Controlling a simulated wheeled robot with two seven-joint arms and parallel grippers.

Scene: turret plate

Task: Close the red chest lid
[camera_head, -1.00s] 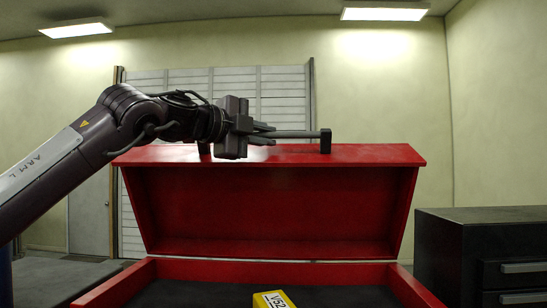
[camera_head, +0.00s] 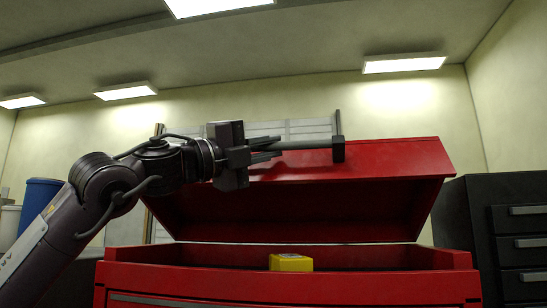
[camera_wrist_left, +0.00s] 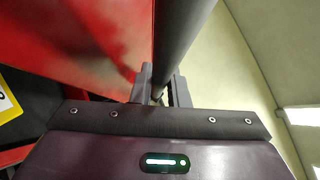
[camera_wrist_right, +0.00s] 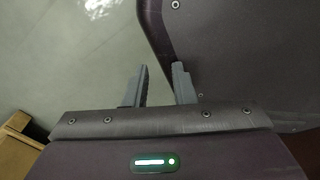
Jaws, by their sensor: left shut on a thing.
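The red chest lid (camera_head: 310,205) is tilted, partly open, above the red chest (camera_head: 290,285) in the head view. A dark bar handle (camera_head: 310,144) runs along the lid's upper edge, with a black end post at its right. My left gripper (camera_head: 275,149) is shut on this handle. In the left wrist view the handle (camera_wrist_left: 183,35) runs between the fingers (camera_wrist_left: 160,92), with the red lid (camera_wrist_left: 105,45) beside it. My right gripper (camera_wrist_right: 160,86) shows only in its wrist view, fingers apart with nothing between them, above a pale floor.
A yellow box (camera_head: 290,262) sits inside the chest near its front rim. A black drawer cabinet (camera_head: 500,235) stands close at the chest's right. A blue barrel (camera_head: 38,205) stands at the far left. In the right wrist view a brown box-like object (camera_wrist_right: 18,140) shows at lower left.

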